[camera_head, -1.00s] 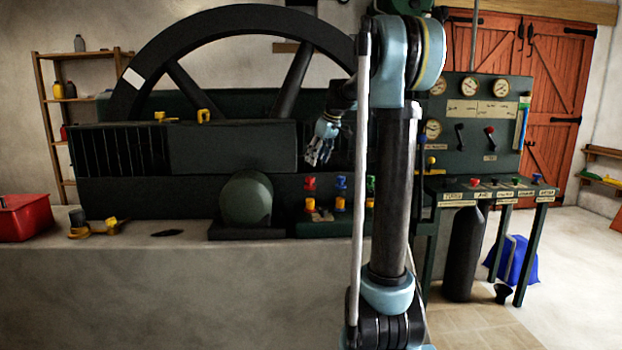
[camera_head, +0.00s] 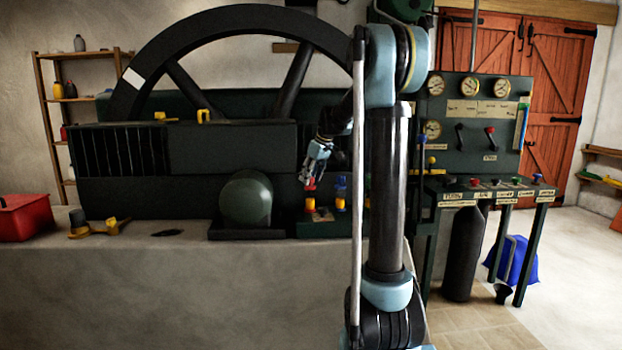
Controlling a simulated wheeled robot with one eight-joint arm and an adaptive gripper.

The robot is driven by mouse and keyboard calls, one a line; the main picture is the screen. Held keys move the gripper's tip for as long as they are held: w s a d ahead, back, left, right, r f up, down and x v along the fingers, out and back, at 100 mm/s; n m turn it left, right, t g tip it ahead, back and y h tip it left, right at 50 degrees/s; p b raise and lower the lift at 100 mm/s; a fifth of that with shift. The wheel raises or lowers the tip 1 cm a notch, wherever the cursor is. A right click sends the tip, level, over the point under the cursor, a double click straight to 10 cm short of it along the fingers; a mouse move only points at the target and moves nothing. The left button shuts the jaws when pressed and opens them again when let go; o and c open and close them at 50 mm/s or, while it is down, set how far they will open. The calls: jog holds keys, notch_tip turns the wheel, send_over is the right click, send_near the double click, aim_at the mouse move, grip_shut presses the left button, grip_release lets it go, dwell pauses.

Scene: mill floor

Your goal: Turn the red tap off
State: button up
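The red tap (camera_head: 310,187) stands on the dark base of the engine, left of the blue tap (camera_head: 341,187). It has a red top over a yellow body, and my gripper partly covers its top. My gripper (camera_head: 312,177) points down, just above and in front of the red tap in this view. Its fingers look apart, with nothing seen between them. I cannot tell whether they touch the tap. The green tap is mostly hidden behind my arm.
A rounded green housing (camera_head: 246,198) sits left of the taps. A big dark flywheel (camera_head: 235,18) rises behind. A gauge panel (camera_head: 470,145) and a labelled console (camera_head: 455,197) stand right of my arm. A red toolbox (camera_head: 25,220) is at the far left.

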jog(key=c, duration=0.8)
jog(key=shift+m, duration=0.3)
jog(key=m+t+h, duration=0.1)
jog(key=m, duration=0.2)
jog(key=shift+a+m, duration=0.1)
jog(key=shift+m, duration=0.2)
jog(key=m+h, duration=0.2)
jog(key=m, duration=0.2)
jog(key=shift+a+m, duration=0.15)
jog(key=shift+m, duration=0.15)
jog(key=m+h, duration=0.1)
jog(key=m, duration=0.3)
jog(key=shift+a+h, duration=0.1)
jog(key=shift+h, duration=0.3)
jog(key=shift+a+m+g+h, duration=0.15)
jog(key=shift+m+h, duration=0.25)
jog(key=shift+m, duration=0.85)
jog(key=shift+d+m+g+h, duration=0.1)
jog(key=shift+m+g+h, duration=0.25)
jog(key=shift+m, duration=0.9)
